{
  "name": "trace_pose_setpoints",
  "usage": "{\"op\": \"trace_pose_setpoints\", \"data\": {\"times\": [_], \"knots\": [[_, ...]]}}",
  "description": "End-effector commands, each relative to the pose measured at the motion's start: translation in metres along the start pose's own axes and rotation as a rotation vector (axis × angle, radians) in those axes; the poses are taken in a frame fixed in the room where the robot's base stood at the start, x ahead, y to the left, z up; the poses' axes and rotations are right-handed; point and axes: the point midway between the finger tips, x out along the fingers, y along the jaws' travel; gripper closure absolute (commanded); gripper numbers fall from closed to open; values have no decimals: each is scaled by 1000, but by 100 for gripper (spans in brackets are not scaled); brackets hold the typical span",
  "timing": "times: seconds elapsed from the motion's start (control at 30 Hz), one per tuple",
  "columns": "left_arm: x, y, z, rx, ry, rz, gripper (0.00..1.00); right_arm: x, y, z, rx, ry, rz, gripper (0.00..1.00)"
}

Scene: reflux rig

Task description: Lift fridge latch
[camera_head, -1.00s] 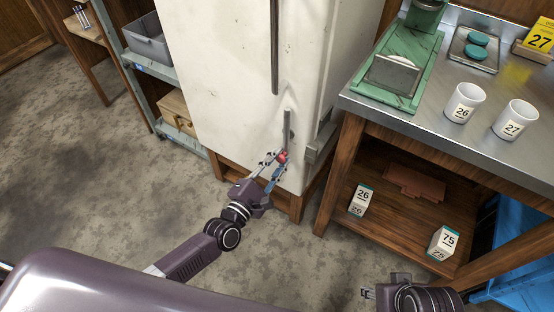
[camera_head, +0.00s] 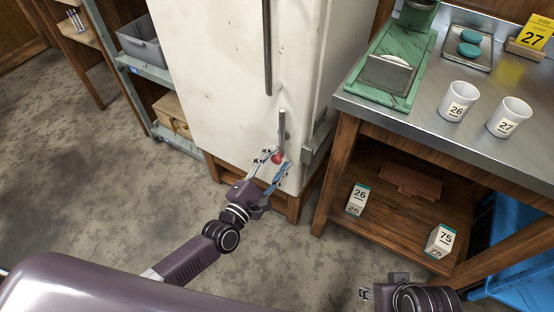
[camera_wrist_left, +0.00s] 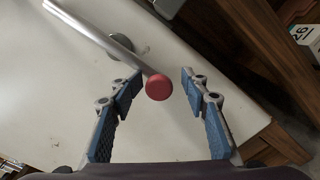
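The white fridge (camera_head: 215,70) stands at the centre in the head view. Its latch is a grey metal lever (camera_head: 282,128) with a red knob (camera_head: 277,158) at its lower end, low on the door near the right edge. In the left wrist view the lever (camera_wrist_left: 95,35) slants down to the red knob (camera_wrist_left: 158,87). My left gripper (camera_head: 275,168) is open. Its blue-padded fingertips (camera_wrist_left: 160,85) lie on either side of the knob, with gaps on both sides. My right gripper (camera_head: 367,292) shows only partly at the bottom right, and its finger state is unclear.
A metal-topped bench (camera_head: 400,112) with two white cups (camera_head: 457,101) stands right of the fridge. Its lower shelf holds small numbered boxes (camera_head: 357,199). A shelf unit with a grey bin (camera_head: 144,42) is on the left. The floor (camera_head: 90,190) at left is clear.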

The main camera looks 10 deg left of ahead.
Motion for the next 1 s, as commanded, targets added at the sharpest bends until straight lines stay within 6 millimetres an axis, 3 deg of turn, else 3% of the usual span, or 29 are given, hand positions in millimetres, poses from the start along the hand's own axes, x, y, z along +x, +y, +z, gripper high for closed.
{"op": "trace_pose_setpoints", "data": {"times": [0.6, 1.0], "knots": [[-107, -1, -1, -1, 2, -3, 59, -1, 0, -1, 0, 2, 1, 60], [-117, 0, -1, -2, 0, -1, 59, -1, 1, -1, 1, 3, 1, 60]]}}
